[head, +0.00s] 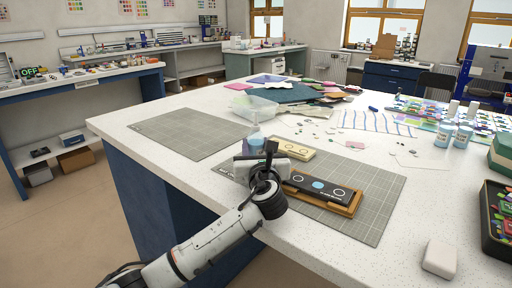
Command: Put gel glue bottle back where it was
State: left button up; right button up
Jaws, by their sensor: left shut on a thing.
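My left gripper (262,160) is over the near part of the white worktable, at the left end of the right-hand grey cutting mat (378,205). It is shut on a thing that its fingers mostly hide. A small light-blue bottle-like thing (256,141) shows just behind and above the fingers. It looks like the gel glue bottle, but I cannot read a label. Two light-blue bottles with white caps (443,136) (462,138) stand upright at the right of the table. My right gripper is not in view.
A wooden tray with a black panel (330,190) and a cream block (294,148) lie on the mat beside the gripper. A clear plastic bin (252,106) stands behind. The left grey mat (180,133) is bare. A white block (440,258) and a black tray (486,215) are at right.

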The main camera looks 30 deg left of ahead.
pick_arm(q)
jog(key=o, duration=0.7)
jog(key=shift+c, duration=0.2)
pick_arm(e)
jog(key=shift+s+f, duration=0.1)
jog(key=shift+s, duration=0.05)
pick_arm(q)
jog(key=p+v, duration=0.1)
jog(key=v, duration=1)
jog(key=shift+s+d, duration=0.35)
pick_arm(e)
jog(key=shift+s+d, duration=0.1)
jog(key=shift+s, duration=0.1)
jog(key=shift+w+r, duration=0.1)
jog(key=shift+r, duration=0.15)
